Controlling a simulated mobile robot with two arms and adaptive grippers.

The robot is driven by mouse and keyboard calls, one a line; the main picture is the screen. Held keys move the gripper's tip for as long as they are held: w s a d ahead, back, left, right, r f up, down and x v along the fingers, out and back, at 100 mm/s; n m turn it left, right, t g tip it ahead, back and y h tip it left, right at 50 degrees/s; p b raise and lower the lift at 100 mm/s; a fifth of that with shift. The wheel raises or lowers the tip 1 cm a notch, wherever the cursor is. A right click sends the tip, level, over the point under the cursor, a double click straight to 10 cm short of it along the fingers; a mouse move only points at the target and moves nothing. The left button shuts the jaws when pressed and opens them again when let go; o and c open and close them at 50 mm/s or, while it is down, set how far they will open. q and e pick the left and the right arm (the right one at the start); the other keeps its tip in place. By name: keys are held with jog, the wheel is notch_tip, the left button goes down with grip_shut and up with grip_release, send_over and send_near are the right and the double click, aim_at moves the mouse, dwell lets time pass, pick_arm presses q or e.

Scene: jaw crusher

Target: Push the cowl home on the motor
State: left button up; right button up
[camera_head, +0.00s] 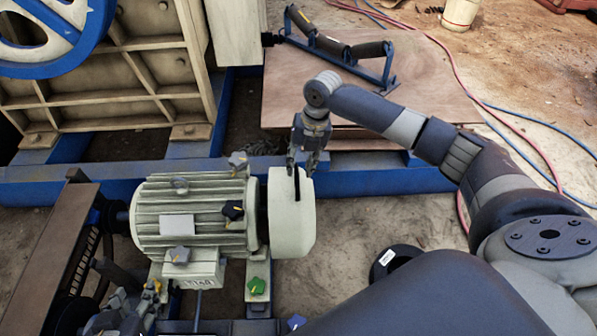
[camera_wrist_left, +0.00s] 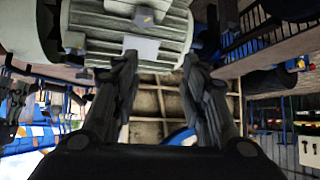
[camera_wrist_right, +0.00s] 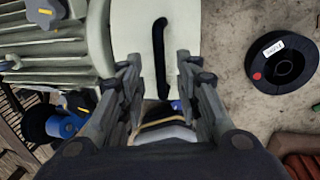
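The motor (camera_head: 195,228) is a pale grey-green finned body lying on its side. The cowl (camera_head: 292,228) is a pale round cap with a black slot, at the motor's right end; a narrow dark band shows between them. My right gripper (camera_head: 303,165) is at the cowl's far upper side, and in the right wrist view its spread fingers (camera_wrist_right: 158,72) flank the slot over the cowl (camera_wrist_right: 182,35). I cannot tell whether they touch it. My left gripper (camera_head: 125,308) is low at the left, below the motor. In the left wrist view its fingers (camera_wrist_left: 160,62) are apart and empty, near the motor (camera_wrist_left: 125,22).
A black spool (camera_head: 397,260) lies on the floor at right. A wooden board (camera_head: 425,85) holds a roller bracket (camera_head: 340,48).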

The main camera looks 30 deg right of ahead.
jog(key=shift+w+a+f+b, duration=0.1)
jog(key=shift+a+f+b, duration=0.05)
jog(key=shift+f, duration=0.55)
jog(key=shift+w+a+f+b, duration=0.1)
jog(key=shift+f+b, duration=0.05)
jog(key=shift+f, duration=0.55)
pick_arm(q)
jog(key=w+r+t, duration=0.1)
jog(key=w+d+r+t, duration=0.1)
jog(key=w+r, duration=0.1)
jog(key=shift+d+r+h, duration=0.15)
jog(key=shift+h, duration=0.15)
pick_arm(e)
grip_shut()
